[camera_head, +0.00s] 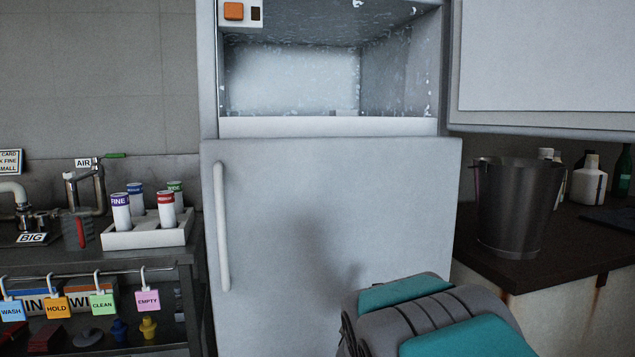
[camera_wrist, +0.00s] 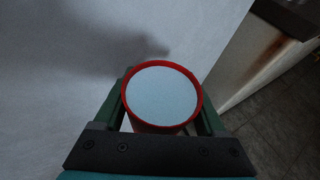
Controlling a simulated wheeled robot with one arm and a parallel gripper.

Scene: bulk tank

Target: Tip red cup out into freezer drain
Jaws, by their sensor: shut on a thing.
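The red cup (camera_wrist: 126,97) is in the wrist view, seen from above. A pale, light blue-grey surface fills its round opening nearly to the rim; I cannot tell what it is. My gripper (camera_wrist: 161,112) is shut on the cup, one green finger on each side. In the head view the gripper and cup are hidden behind my own arm. The freezer (camera_head: 330,220) stands in the middle, with a frosted open compartment (camera_head: 300,80) at the top and a pale lip (camera_head: 325,126) along its front. A drain is not distinguishable in these views.
A white tray (camera_head: 150,236) with several labelled canisters stands on the left bench, above hanging coloured tags (camera_head: 103,304). A dark metal bucket (camera_head: 515,205) and bottles (camera_head: 589,183) stand on the right counter. A wall cabinet (camera_head: 545,60) hangs above that counter.

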